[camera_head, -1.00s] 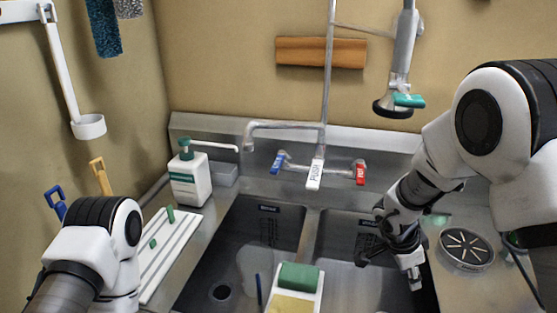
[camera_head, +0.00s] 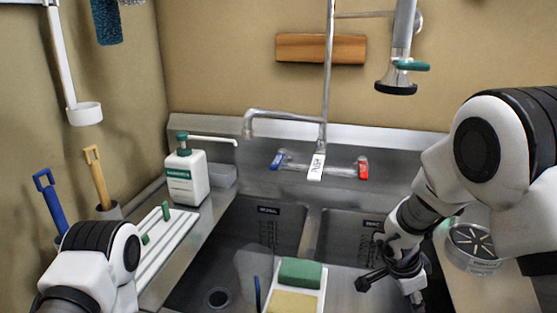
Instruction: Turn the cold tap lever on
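The cold tap lever (camera_head: 278,161) is the blue-marked lever on the left side of the wall faucet (camera_head: 322,148). The red-marked hot lever (camera_head: 363,168) is on its right side, and a white PUSH tag (camera_head: 316,167) hangs between them. My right gripper (camera_head: 390,293) is open and empty over the right sink basin, below and to the right of the levers, well apart from the blue one. My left arm shows at the lower left, but its gripper is out of the frame.
A soap pump bottle (camera_head: 186,177) stands left of the faucet. A caddy with a green sponge (camera_head: 300,272) sits at the front between the basins. A spray head (camera_head: 396,84) hangs at the upper right. A round drain strainer (camera_head: 472,242) is on the right counter.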

